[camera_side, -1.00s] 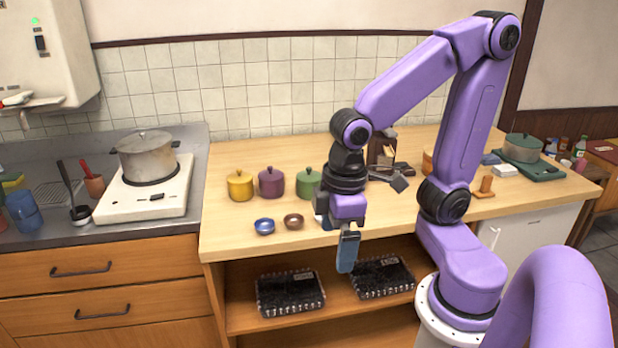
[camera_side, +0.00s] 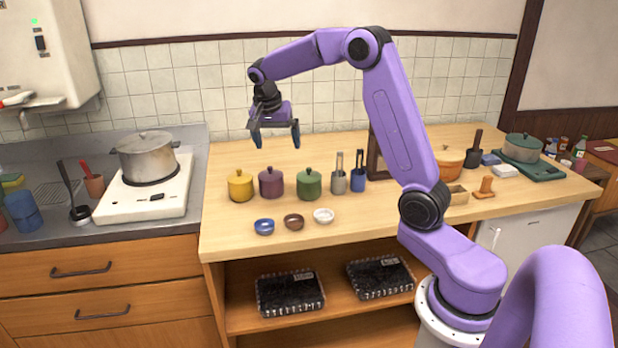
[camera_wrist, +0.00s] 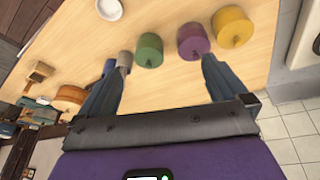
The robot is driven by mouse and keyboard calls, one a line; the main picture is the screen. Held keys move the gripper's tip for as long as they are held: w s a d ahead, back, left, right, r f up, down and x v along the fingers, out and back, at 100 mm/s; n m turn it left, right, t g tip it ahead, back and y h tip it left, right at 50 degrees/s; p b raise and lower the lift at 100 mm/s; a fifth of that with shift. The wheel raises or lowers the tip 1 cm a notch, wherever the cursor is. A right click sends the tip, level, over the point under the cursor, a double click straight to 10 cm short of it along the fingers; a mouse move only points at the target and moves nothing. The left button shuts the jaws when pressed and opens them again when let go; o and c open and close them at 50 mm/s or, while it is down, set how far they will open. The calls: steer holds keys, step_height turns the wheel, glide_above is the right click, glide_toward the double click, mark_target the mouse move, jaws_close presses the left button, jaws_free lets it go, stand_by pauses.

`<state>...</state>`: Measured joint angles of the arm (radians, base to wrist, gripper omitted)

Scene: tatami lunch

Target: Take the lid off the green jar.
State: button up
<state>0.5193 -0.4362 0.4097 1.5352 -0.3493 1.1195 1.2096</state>
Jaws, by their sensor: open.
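The green jar (camera_side: 309,184) stands upright on the wooden counter with its knobbed lid (camera_side: 309,173) on it. It is the rightmost of three lidded jars, beside a purple jar (camera_side: 271,183) and a yellow jar (camera_side: 240,186). My gripper (camera_side: 275,140) is open and empty, up in the air above and behind the purple jar in the side view, its fingers pointing down. In the wrist view the green jar (camera_wrist: 149,50) shows between the two spread fingers, nearer the left one, and the purple jar (camera_wrist: 193,40) shows near the right one. No finger touches a jar.
Blue (camera_side: 264,226), brown (camera_side: 294,222) and white (camera_side: 324,216) bowls lie in front of the jars. A grey holder (camera_side: 338,183) and a blue holder (camera_side: 358,181) with utensils stand right of the green jar. The counter's front left is clear.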

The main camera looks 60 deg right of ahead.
mark_target(309, 168)
steer(key=d+m, duration=0.5)
steer(key=d, duration=0.5)
steer(key=shift+g+h, duration=0.3)
steer(key=shift+g, duration=0.1)
steer(key=x, duration=1.7)
steer(key=shift+w+f, duration=0.3)
steer(key=shift+f, duration=0.1)
steer(key=c, duration=0.8)
